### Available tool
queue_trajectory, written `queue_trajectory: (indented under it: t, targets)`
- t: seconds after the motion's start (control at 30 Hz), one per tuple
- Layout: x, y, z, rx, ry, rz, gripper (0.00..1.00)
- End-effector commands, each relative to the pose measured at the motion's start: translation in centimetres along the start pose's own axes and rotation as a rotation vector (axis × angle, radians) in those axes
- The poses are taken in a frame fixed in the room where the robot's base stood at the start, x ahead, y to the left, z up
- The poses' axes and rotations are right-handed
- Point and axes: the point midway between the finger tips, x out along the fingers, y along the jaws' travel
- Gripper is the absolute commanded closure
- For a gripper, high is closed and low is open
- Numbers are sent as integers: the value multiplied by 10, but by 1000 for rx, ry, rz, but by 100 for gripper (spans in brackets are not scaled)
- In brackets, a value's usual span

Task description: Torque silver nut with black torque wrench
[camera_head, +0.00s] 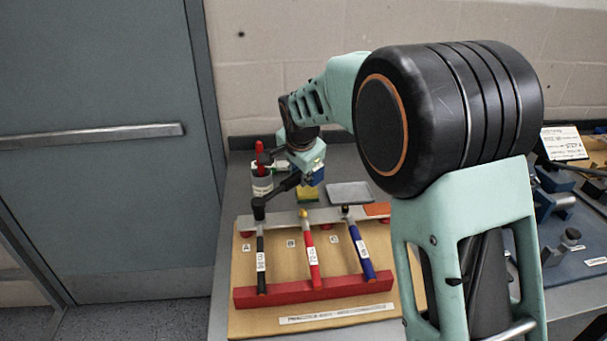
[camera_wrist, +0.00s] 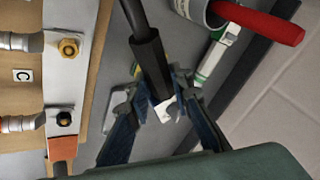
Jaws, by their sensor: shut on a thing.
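My gripper (camera_head: 308,180) is shut on the handle of the black torque wrench (camera_head: 281,188). The wrist view shows the dark handle (camera_wrist: 150,55) between the two blue fingers (camera_wrist: 166,108). The wrench runs left and down from the gripper in the head view. Its head is at the upper end of the black cable (camera_head: 262,250), over the left end of the metal bar (camera_head: 330,214). No silver nut shows; the wrench head covers that spot.
A red cable (camera_head: 309,245) and blue cable (camera_head: 359,245) lie parallel on the wooden board (camera_head: 385,313), across a red block (camera_head: 330,290). A cup (camera_head: 262,182) with a red-handled tool stands behind the wrench. A yellow sponge (camera_head: 307,194) and grey pad (camera_head: 349,192) lie nearby.

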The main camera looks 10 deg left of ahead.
Motion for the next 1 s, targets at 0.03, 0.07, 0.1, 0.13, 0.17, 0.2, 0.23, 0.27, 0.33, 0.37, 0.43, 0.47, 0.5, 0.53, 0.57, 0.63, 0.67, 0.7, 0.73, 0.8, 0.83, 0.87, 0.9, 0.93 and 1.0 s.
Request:
queue_trajectory:
  t: [0.03, 0.07, 0.1, 0.13, 0.17, 0.2, 0.23, 0.27, 0.33, 0.37, 0.43, 0.47, 0.5, 0.53, 0.57, 0.63, 0.67, 0.7, 0.73, 0.8, 0.83, 0.87, 0.9, 0.93, 1.0]
  targets:
    - [-1, -2, -2, -3, 0, -4, 100]
    - [0, -2, -1, -4, 0, -4, 100]
    - [0, -2, -1, -5, 0, -5, 100]
    - [0, -2, -1, -5, 0, -5, 100]
    - [0, -2, -1, -5, 0, -5, 100]
    - [0, -2, -1, -5, 0, -5, 100]
    - [0, -2, -1, -5, 0, -5, 100]
    - [0, -2, -1, -5, 0, -5, 100]
    - [0, -3, -1, -12, -4, -7, 100]
    - [0, -4, -1, -19, -8, -10, 100]
    - [1, -8, -1, -45, -21, -20, 100]
    - [1, -10, -1, -57, -26, -26, 100]
    - [2, -14, 0, -75, -34, -34, 100]
    - [3, -16, 0, -89, -40, -39, 100]
    - [4, -17, 1, -101, -46, -43, 100]
    - [6, -20, 2, -125, -56, -53, 100]
    - [6, -21, 2, -132, -59, -56, 100]
    - [6, -22, 2, -140, -62, -60, 100]
    - [7, -23, 3, -143, -63, -61, 100]
    - [7, -24, 3, -147, -65, -63, 100]
    - [7, -23, 3, -147, -65, -63, 100]
    - [7, -23, 3, -147, -65, -63, 100]
    - [7, -23, 3, -147, -65, -63, 100]
    - [7, -23, 3, -147, -65, -63, 100]
    - [7, -23, 3, -148, -65, -63, 100]
